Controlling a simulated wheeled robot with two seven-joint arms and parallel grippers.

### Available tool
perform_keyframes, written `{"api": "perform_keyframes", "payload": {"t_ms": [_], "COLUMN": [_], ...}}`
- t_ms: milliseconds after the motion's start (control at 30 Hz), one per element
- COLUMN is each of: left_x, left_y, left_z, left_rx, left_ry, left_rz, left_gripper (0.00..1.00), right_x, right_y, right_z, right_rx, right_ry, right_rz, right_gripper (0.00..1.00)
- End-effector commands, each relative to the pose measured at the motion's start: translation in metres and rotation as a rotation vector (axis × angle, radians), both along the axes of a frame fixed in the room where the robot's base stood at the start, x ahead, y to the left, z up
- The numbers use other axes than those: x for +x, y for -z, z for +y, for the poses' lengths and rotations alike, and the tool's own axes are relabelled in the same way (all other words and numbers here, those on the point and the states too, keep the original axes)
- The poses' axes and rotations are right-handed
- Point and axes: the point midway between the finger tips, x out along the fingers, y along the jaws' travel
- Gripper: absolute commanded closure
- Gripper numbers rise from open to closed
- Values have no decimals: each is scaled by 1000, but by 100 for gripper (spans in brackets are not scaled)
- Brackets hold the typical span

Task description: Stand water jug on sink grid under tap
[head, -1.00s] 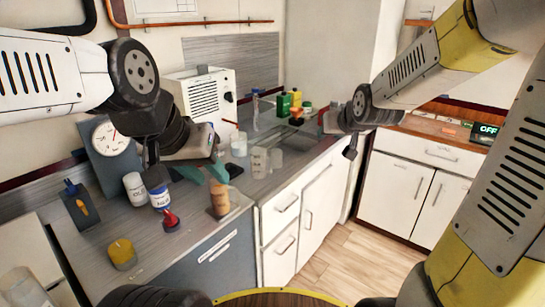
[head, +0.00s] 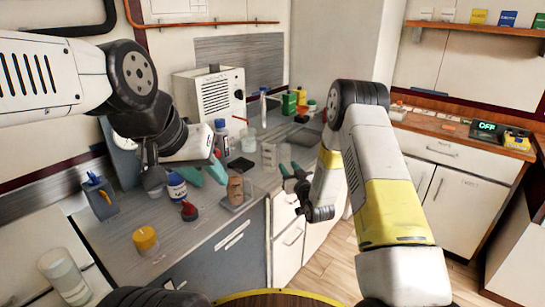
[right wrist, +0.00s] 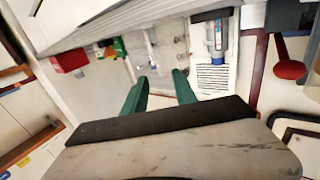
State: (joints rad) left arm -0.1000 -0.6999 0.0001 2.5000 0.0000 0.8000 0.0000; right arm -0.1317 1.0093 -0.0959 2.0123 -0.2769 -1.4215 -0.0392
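Clear vessels (head: 268,156) stand upright on the grey counter; which one is the water jug I cannot tell. A slim pale tap (head: 263,108) rises behind them, left of the recessed sink (head: 303,138); its grid is not distinct. My right gripper (head: 289,170) is open at the counter's front edge, close to the clear vessels. In the right wrist view its green fingers (right wrist: 160,92) are apart with nothing between them, and clear vessels (right wrist: 158,58) show beyond the tips. My left gripper (head: 205,173) is open and empty above the counter, left of the vessels.
A blue-capped bottle (head: 220,137), a brown cup (head: 235,190), a salt-like blue-labelled bottle (head: 177,187) and a red-topped item (head: 189,210) crowd the counter's left. Green and yellow bottles (head: 295,102) stand behind the sink. A white vented box (head: 211,95) stands at the back.

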Motion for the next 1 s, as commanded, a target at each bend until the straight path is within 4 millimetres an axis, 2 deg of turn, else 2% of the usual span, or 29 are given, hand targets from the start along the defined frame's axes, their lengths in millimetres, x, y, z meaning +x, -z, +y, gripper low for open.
{"api": "perform_keyframes", "payload": {"t_ms": [400,533,733,900,1000], "left_x": [0,0,0,0,0], "left_y": [0,0,0,0,0], "left_z": [0,0,0,0,0], "left_rx": [0,0,0,0,0], "left_ry": [0,0,0,0,0], "left_rz": [0,0,0,0,0], "left_gripper": [64,64,64,64,64], "right_x": [53,60,60,60,60], "right_y": [-3,-2,-3,-3,-3], "right_z": [20,22,22,22,22], "right_rx": [0,0,0,0,1], "right_ry": [0,2,2,2,2], "right_rz": [-1,1,1,1,1], "right_gripper": [66,66,66,100,100]}}
